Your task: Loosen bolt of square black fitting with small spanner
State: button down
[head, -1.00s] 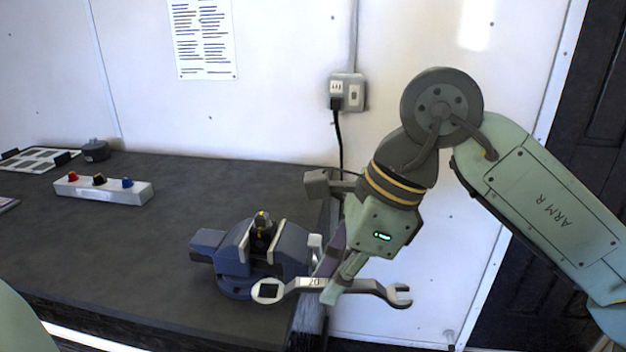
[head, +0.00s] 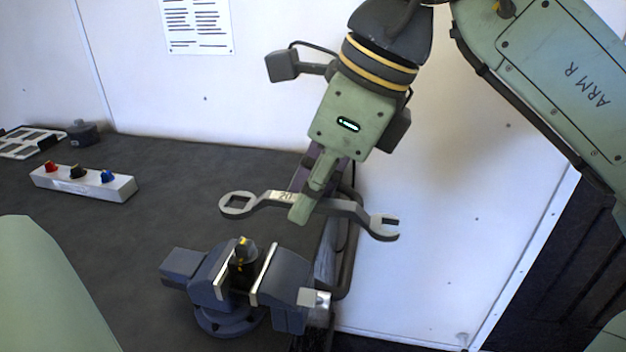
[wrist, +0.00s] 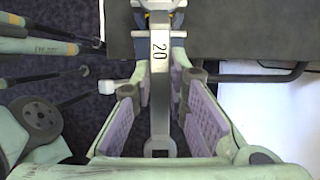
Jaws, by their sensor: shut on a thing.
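The black fitting (head: 243,270) stands upright between the jaws of the blue vise (head: 212,272); yellow marks show at its top. My gripper (head: 305,205) is shut on the grey spanner (head: 355,212), holding it near its middle. The spanner is marked 20. Its closed end, with a square opening, points left and shows above the fitting, apart from it; its open end points right. In the wrist view the spanner (wrist: 160,95) runs lengthwise between my purple-padded fingers (wrist: 160,75). The closed end's height above the fitting is hard to judge.
The vise stands at the dark bench's (head: 150,230) right edge. A white box with red, black and blue knobs (head: 85,183) lies to the left. A round dark part (head: 82,132) and a pale slotted tray (head: 30,140) are farther back. The white wall (head: 260,110) stands behind.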

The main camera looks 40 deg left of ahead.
jog(key=shift+s+d+f+b, duration=0.1)
jog(key=shift+f+b, duration=0.3)
jog(key=shift+f, duration=0.35)
jog(key=shift+f+b, duration=2.25)
jog(key=shift+f, duration=0.65)
jog(key=shift+w+a+r+n+p, duration=0.25)
jog(key=shift+n+p, duration=0.1)
jog(key=shift+n, duration=0.15)
jog(key=n, duration=0.1)
jog(key=w+a+n+g+p, duration=0.1)
jog(key=shift+w+a+n+h, duration=0.15)
jog(key=shift+w+n+h, duration=0.1)
jog(key=shift+n+h, duration=0.05)
jog(key=w+a+n+g+h+p, duration=0.1)
jog(key=w+a+n+h+p, duration=0.25)
jog(key=a+n, duration=0.35)
notch_tip(320, 180, up, 6)
jog(key=s+d+y, duration=0.1)
jog(key=d, duration=0.1)
jog(key=shift+d+f, duration=0.2)
jog(key=shift+d, duration=0.15)
